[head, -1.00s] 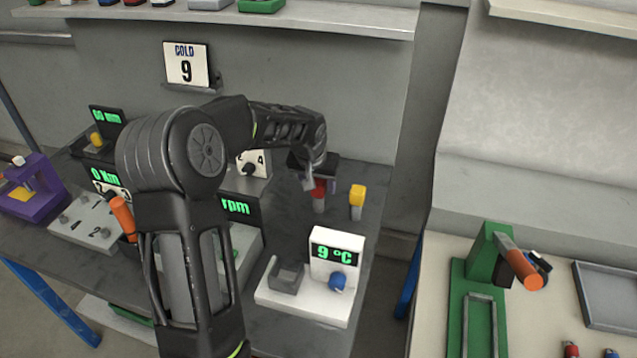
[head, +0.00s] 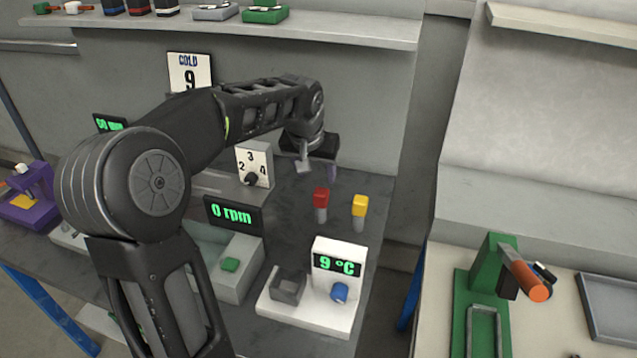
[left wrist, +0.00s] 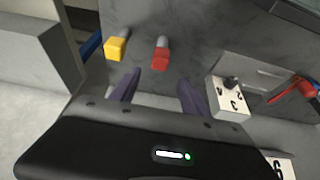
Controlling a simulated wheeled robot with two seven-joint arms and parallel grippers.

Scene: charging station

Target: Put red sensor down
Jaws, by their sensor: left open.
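The red sensor (head: 321,198) has a red head on a grey stem and stands upright on the dark table, left of a yellow sensor (head: 360,206). In the left wrist view the red sensor (left wrist: 160,58) lies ahead of the open fingers, apart from them, with the yellow sensor (left wrist: 117,47) to its left. My left gripper (head: 317,170) is open and empty, above and behind the red sensor in the head view; its fingers also show in the left wrist view (left wrist: 160,92). My right gripper is out of view.
A white station reading 9 °C (head: 310,310) with a blue knob stands in front of the sensors. An rpm display (head: 233,214) and a dial box (head: 254,165) stand to the left. Table room is free around the sensors.

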